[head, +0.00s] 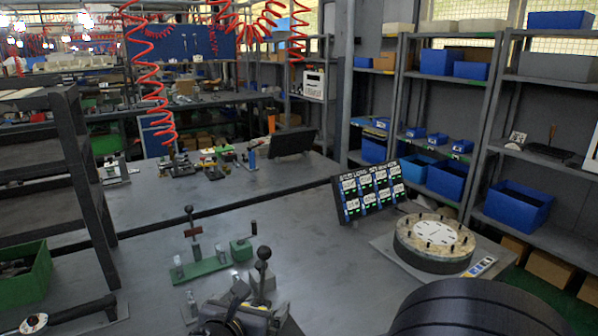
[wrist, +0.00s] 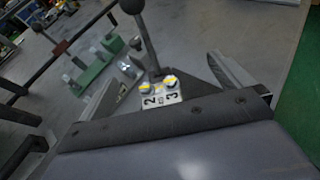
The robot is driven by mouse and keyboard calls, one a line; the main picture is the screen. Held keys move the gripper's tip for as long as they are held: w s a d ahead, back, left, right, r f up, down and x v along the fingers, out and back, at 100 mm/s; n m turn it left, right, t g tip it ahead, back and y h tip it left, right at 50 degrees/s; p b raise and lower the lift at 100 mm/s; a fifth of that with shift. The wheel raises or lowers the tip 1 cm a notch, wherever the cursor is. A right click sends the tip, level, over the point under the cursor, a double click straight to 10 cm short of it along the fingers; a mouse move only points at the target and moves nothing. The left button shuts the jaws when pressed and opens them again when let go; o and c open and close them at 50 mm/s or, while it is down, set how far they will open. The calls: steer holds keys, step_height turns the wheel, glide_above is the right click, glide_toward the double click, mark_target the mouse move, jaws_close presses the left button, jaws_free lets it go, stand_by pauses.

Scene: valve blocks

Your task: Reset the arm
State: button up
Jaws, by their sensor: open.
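In the wrist view my gripper (wrist: 170,82) is open, with its two fingers wide apart and nothing held between them. A valve block (wrist: 160,97) with labels 2 and 3 and yellow-marked round fittings shows between the fingers. Its lever (wrist: 146,40) rises from it and ends in a dark ball knob at the top edge. In the head view a ball-topped lever (head: 263,268) stands at the bottom centre, with dark and metal parts crowded around its foot. Whether my gripper touches the block cannot be told.
A green valve base (head: 200,269) with a lever stands just behind on the grey bench. A round fixture (head: 434,243) and a dark display board (head: 369,190) stand to the right. A green bin (head: 22,275) is at the left. The bench middle is mostly clear.

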steer(key=w+d+r+p, duration=0.3)
steer(key=w+d, duration=0.1)
steer(key=shift+w+d+h, duration=0.25)
steer(key=shift+w+h, duration=0.05)
